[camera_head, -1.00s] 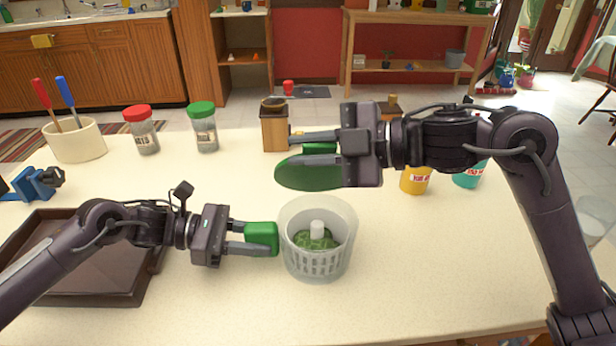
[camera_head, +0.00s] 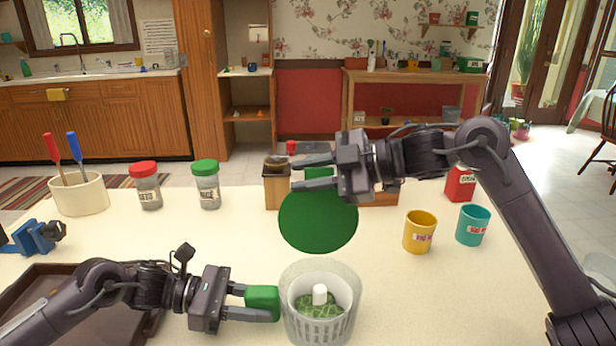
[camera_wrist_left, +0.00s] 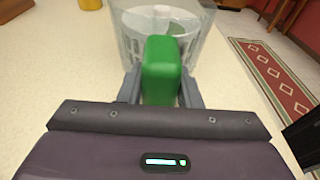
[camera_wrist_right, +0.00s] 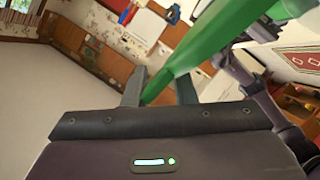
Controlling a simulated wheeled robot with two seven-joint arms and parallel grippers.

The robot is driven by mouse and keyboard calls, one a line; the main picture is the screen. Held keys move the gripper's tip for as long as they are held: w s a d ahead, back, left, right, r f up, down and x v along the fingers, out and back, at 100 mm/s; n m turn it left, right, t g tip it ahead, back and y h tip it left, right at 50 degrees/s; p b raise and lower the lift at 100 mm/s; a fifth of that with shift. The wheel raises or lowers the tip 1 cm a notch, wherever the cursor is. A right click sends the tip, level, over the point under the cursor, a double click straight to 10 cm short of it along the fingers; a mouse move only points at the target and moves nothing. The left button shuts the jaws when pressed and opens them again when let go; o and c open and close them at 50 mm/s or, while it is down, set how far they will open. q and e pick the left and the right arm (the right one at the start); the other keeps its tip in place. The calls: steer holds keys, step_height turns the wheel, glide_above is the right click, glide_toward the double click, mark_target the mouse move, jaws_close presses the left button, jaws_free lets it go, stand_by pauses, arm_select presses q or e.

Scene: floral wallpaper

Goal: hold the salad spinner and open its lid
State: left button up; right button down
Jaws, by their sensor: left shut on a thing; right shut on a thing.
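The salad spinner (camera_head: 320,310) is a clear bowl with a white basket, a white center post and green leaves inside. It stands open on the table at the lower middle. My left gripper (camera_head: 274,303) is shut on the spinner's green handle (camera_head: 262,299) at the bowl's left side. The handle also shows in the left wrist view (camera_wrist_left: 161,72). The round green lid (camera_head: 318,220) is off the bowl, tilted with its face toward the head camera. My right gripper (camera_head: 318,174) is shut on the lid's upper part. In the right wrist view the lid (camera_wrist_right: 212,50) shows edge-on.
A yellow mug (camera_head: 420,232) and a teal mug (camera_head: 472,225) stand to the right. A wooden grinder box (camera_head: 277,190) is behind the lid. Red-capped (camera_head: 147,187) and green-capped (camera_head: 206,185) jars stand at back left. A brown tray (camera_head: 40,285) lies at left. The table right of the spinner is clear.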

arm_select(q)
steer(key=shift+s+d, duration=0.1)
steer(key=shift+s, duration=0.1)
arm_select(e)
steer(key=shift+w+d+f, duration=0.15)
steer(key=shift+f, duration=0.65)
steer(key=c, duration=1.5)
jaws_free()
steer(key=shift+c, duration=0.2)
arm_select(q)
steer(key=shift+w, duration=0.25)
arm_select(e)
steer(key=r+v, duration=0.1)
steer(key=v, duration=1.1)
steer(key=shift+r, duration=0.25)
arm_select(q)
steer(key=o, duration=1)
steer(key=shift+o, duration=0.2)
